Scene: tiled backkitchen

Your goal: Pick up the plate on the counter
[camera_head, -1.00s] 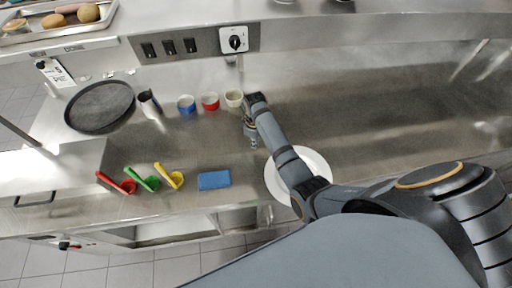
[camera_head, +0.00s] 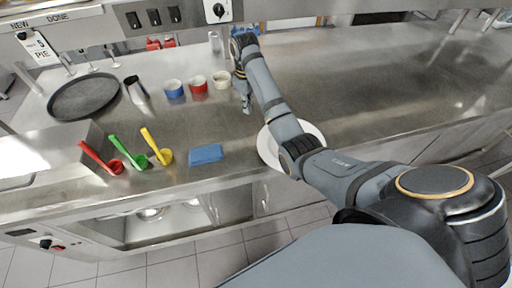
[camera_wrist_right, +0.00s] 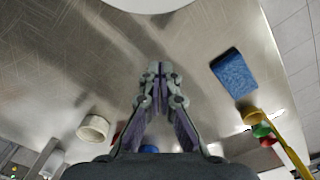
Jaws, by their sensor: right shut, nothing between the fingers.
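The white plate (camera_head: 268,148) lies on the steel counter near its front edge, partly hidden beneath my right forearm in the head view. Part of its rim shows at the top of the right wrist view (camera_wrist_right: 150,4). My right gripper (camera_head: 246,106) is over the counter, beyond the plate and to the right of the cups. In the wrist view its fingers (camera_wrist_right: 158,68) are together and empty, apart from the plate. My left gripper is not in view.
A blue sponge (camera_head: 206,154) lies left of the plate. Red, green and yellow scoops (camera_head: 165,157) are farther left. A blue cup (camera_head: 174,89), red cup (camera_head: 198,85) and cream cup (camera_head: 221,80) stand behind. A dark round pan (camera_head: 84,97) sits at left. The counter's right side is clear.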

